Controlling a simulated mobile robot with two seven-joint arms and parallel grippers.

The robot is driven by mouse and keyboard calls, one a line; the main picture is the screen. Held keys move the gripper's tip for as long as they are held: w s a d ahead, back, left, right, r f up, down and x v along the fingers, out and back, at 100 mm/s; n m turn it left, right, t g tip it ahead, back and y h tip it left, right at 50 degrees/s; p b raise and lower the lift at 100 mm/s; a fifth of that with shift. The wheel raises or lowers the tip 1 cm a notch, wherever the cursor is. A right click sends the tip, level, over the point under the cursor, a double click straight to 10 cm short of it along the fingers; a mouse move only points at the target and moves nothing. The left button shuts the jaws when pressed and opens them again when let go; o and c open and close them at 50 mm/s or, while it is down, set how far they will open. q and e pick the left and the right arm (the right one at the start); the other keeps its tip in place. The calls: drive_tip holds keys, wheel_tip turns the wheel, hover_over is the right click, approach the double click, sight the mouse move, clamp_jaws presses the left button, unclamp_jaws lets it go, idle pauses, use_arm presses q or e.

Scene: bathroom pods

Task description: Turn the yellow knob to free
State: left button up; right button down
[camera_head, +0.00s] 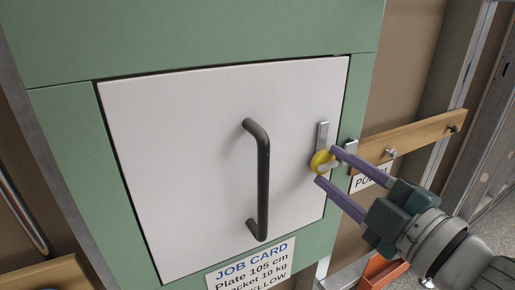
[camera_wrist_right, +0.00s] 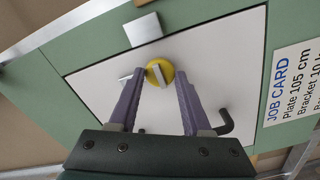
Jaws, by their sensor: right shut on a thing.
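The yellow knob (camera_head: 318,160) is a round disc with a pale grip bar, on the right side of a white door panel (camera_head: 190,130). A silver latch bar (camera_head: 323,135) stands upright just above it. My right gripper (camera_head: 328,165) reaches in from the lower right, its two purple fingers on either side of the knob. In the right wrist view the knob (camera_wrist_right: 153,70) sits between the fingertips, and the gripper is shut on it. The fingers hide part of the knob's edge. My left gripper is not in view.
A black bar handle (camera_head: 263,185) stands out from the door left of the knob. A green frame (camera_head: 200,35) surrounds the door. A job card (camera_head: 250,265) is below, and a wooden rail (camera_head: 420,135) runs right. An orange object (camera_head: 380,270) lies below my right arm.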

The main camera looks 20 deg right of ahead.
drive_tip(key=c, duration=0.6)
unclamp_jaws()
drive_tip(key=shift+s, duration=0.1)
drive_tip(key=s, duration=0.6)
drive_tip(key=s+b, duration=0.1)
drive_tip(key=s, duration=0.2)
drive_tip(key=shift+s+d, duration=0.35)
drive_tip(key=shift+d, duration=0.05)
